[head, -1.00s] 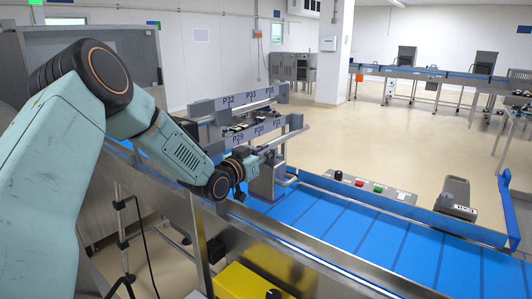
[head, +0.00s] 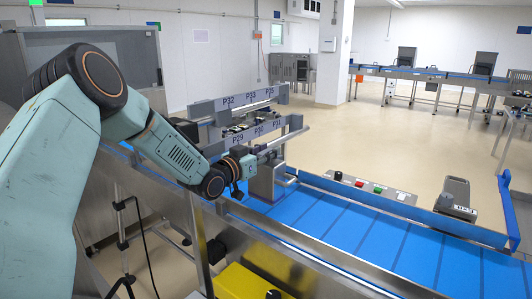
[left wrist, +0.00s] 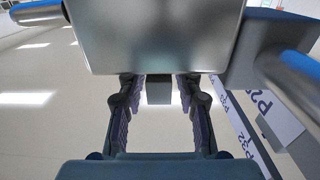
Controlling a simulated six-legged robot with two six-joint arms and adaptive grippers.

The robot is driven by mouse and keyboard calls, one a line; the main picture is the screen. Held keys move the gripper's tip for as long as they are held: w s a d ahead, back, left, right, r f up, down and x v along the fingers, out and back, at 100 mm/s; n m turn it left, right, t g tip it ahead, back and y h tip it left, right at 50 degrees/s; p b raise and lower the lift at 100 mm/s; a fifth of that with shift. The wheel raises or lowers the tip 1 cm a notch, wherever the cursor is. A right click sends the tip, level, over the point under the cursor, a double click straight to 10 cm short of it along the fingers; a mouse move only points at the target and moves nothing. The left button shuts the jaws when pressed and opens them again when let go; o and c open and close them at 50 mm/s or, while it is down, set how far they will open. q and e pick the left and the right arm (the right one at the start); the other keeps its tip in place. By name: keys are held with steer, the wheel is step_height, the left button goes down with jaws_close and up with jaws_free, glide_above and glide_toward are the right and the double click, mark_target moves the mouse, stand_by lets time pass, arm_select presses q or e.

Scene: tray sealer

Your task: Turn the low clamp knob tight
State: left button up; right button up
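My left gripper (head: 244,164) is beside the grey clamp post (head: 267,181) at the belt's near edge in the head view. In the left wrist view the two fingers of the left gripper (left wrist: 160,98) stand apart, open. A small grey block (left wrist: 159,92) shows in the gap between the fingertips, below a large metal block (left wrist: 155,35). I cannot tell whether this small block is the low clamp knob, or whether a finger touches it. No clamp knob shows clearly in the head view. My right gripper is not in view.
The blue belt (head: 375,235) runs to the lower right. Racks with labels such as P32 (head: 228,102) stand behind the post. A button panel (head: 372,189) is on the far side. A yellow box (head: 243,284) with a black knob (head: 272,294) sits below the near rail.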

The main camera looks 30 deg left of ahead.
mark_target(260, 155)
arm_select(q)
steer(key=shift+o, duration=0.4)
steer(key=shift+f, duration=0.1)
steer(key=shift+s, duration=0.2)
steer(key=s, duration=0.5)
steer(key=shift+s+a, duration=0.35)
steer(key=shift+a, duration=0.05)
steer(key=shift+s+d, duration=0.1)
steer(key=shift+s, duration=0.5)
steer(key=shift+s, duration=0.15)
